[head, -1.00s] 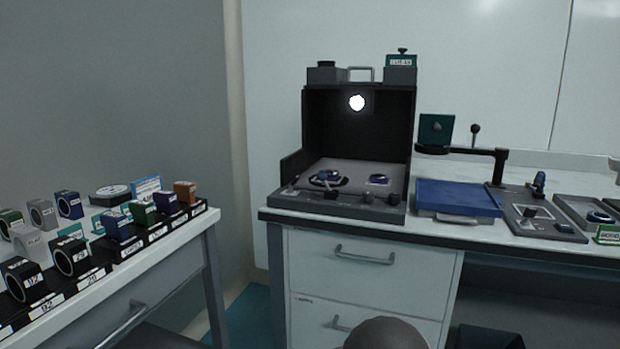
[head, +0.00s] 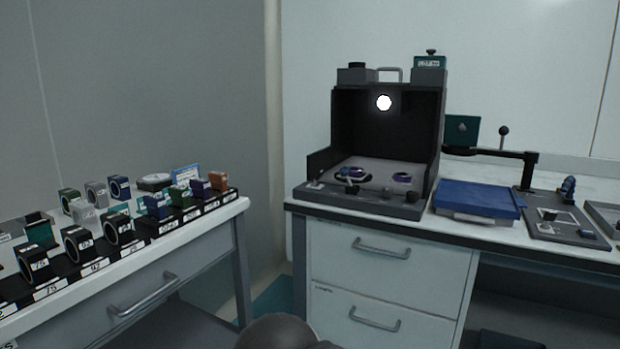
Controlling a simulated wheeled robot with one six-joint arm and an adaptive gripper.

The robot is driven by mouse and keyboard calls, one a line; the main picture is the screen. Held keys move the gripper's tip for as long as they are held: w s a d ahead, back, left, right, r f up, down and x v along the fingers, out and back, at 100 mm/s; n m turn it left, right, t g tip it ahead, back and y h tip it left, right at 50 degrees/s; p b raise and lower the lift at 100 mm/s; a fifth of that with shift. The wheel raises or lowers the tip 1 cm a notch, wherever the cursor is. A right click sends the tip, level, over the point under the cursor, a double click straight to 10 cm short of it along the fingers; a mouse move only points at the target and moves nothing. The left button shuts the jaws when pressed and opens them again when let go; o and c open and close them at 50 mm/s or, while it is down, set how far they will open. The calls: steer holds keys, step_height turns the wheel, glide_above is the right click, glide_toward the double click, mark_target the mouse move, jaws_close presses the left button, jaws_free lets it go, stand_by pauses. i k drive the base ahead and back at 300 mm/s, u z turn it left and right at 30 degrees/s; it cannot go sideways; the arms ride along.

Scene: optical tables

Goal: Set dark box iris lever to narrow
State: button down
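The dark box (head: 388,130) stands on the far table, right of the middle in the head view. It is open at the front, with a bright round light spot (head: 384,103) on its back wall. Its front ledge (head: 362,202) carries a few small knobs and a small lever-like piece (head: 316,183) at the left end. I cannot tell which of these is the iris lever or how it is set. Two round mounts (head: 402,178) sit on the box floor. My gripper is not in view.
A left table (head: 90,270) holds labelled racks of lens mounts. Right of the dark box lie a blue tray (head: 477,198), a post arm (head: 500,152) and a grey control plate (head: 556,225). Drawers (head: 380,265) sit below the box. A floor gap lies between the tables.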

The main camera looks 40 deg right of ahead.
mark_target(344, 172)
steer(key=k, duration=0.55)
steer(key=z, duration=1)
steer(key=i, duration=0.5)
steer(key=u, duration=0.05)
